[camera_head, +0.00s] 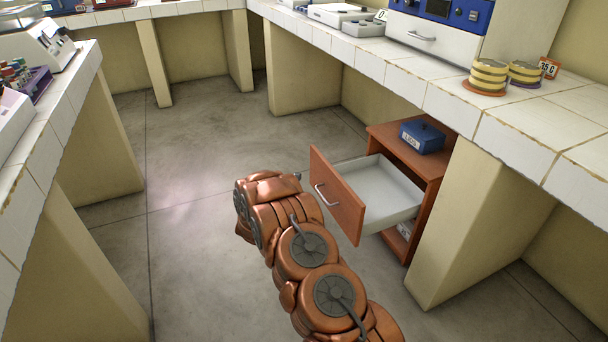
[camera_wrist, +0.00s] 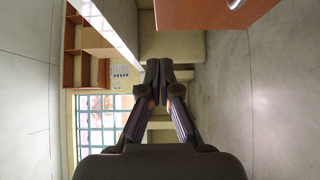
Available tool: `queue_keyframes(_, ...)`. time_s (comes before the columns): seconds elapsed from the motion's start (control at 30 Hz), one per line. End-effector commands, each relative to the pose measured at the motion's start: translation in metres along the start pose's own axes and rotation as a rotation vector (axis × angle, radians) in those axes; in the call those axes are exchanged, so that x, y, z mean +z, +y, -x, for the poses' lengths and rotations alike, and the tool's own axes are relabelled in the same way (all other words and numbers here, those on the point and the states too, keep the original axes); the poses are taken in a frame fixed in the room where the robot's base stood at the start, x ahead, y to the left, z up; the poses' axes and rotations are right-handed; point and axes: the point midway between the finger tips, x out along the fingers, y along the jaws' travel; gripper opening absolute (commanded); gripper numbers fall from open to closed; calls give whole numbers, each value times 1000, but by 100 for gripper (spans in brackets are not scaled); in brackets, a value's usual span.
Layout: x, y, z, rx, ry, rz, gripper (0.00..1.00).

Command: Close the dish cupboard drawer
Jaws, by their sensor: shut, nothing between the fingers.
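The dish cupboard (camera_head: 428,190) is a small reddish-brown wooden unit under the right counter. Its drawer (camera_head: 337,194) is pulled well out, with a brown front, a metal handle (camera_head: 321,196) and an empty pale inside. My copper arm reaches up to the left of the drawer front, and my gripper's fingers cannot be made out in the head view. In the wrist view my gripper (camera_wrist: 167,68) is shut and empty, its dark fingertips together. The drawer front (camera_wrist: 205,13) shows at the top edge there, apart from the fingertips, with part of its handle (camera_wrist: 236,3).
A blue box (camera_head: 422,137) sits on top of the cupboard. The white-tiled counter (camera_head: 440,104) overhangs it, and a beige support (camera_head: 470,220) stands close on its right. The grey floor (camera_head: 185,190) left of the drawer is clear.

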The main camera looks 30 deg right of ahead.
Motion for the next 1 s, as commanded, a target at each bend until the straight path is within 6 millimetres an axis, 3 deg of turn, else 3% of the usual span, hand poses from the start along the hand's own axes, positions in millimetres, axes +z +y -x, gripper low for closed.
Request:
queue_keyframes(0.6,0,0,-89,1,-1,-6,0)
queue_keyframes(1.0,27,-1,-118,-1,0,-3,0)
